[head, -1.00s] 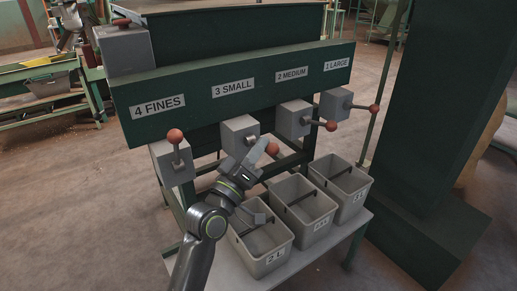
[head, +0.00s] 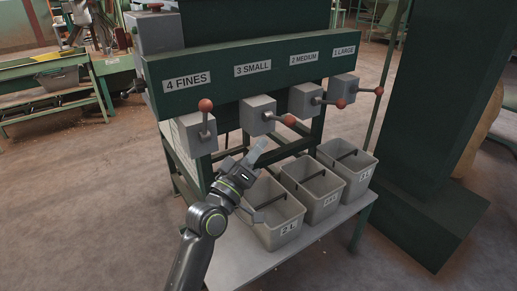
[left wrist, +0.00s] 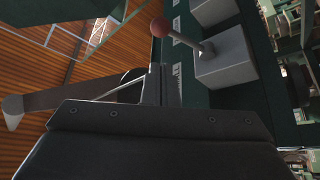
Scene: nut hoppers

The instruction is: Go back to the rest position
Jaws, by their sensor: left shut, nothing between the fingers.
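My left gripper (head: 259,147) is shut and empty, in front of the hopper and above the nearest bin. The lever of 3 SMALL (head: 289,120) points right, up and to the right of the fingertips in the head view, with a gap between. The lever of 4 FINES (head: 206,105) stands upright. The levers of 2 MEDIUM (head: 340,103) and 1 LARGE (head: 379,91) point right. In the left wrist view, a red-knobbed lever (left wrist: 160,27) on a grey box shows beyond the dark gripper body. My right gripper is out of view.
Three grey bins, the near one (head: 284,238), the middle one (head: 324,211) and the far one (head: 357,188), stand on a low shelf (head: 240,262) below the levers. A dark green column (head: 435,120) stands at the right. The floor at the left is open.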

